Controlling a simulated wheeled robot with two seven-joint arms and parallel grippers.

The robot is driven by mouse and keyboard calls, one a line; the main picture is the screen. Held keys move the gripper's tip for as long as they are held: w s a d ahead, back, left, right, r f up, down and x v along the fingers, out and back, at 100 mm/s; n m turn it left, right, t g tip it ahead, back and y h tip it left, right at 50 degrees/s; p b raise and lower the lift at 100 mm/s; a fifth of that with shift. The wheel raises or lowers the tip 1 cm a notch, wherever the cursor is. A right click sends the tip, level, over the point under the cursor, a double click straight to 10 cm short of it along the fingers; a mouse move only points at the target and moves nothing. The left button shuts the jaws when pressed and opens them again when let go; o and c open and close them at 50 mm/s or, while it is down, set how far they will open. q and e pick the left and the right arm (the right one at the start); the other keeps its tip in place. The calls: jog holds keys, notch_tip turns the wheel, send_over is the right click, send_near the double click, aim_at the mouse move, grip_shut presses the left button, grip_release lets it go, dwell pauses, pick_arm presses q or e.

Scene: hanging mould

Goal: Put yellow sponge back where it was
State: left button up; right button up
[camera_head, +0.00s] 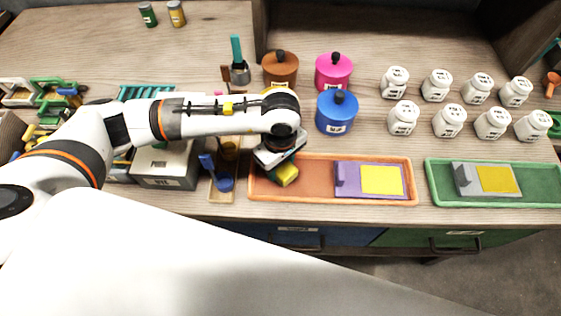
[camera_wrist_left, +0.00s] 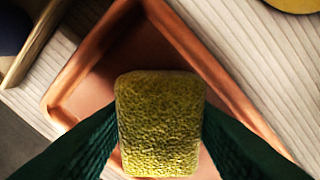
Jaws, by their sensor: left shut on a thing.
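The yellow sponge (camera_head: 287,174) is at the left end of the orange tray (camera_head: 320,184) in the head view. My left gripper (camera_head: 283,166) is shut on it from above. In the left wrist view the sponge (camera_wrist_left: 160,122) sits between the two dark green fingers (camera_wrist_left: 160,140), over the tray's floor near one corner (camera_wrist_left: 70,105). I cannot tell whether the sponge touches the tray floor. A purple block with a yellow pad (camera_head: 381,180) lies in the right half of the tray. My right gripper is not in view.
A green tray (camera_head: 440,192) with a grey block and yellow pad stands at the right. Blue (camera_head: 337,112), pink (camera_head: 333,72) and brown (camera_head: 280,68) pots stand behind the orange tray. Several white jars (camera_head: 403,118) stand at the back right. A blue tool (camera_head: 222,181) is left of the tray.

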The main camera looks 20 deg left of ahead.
pick_arm(q)
jog(key=shift+f+b, duration=0.2)
jog(key=shift+b, duration=0.15)
jog(key=o, duration=1)
jog(key=shift+r, duration=0.1)
jog(key=shift+c, duration=0.2)
jog(key=shift+r+p, duration=0.2)
jog(key=shift+p, duration=0.2)
jog(key=shift+r, duration=0.35)
notch_tip(320, 180, up, 11)
jog(key=b, duration=0.2)
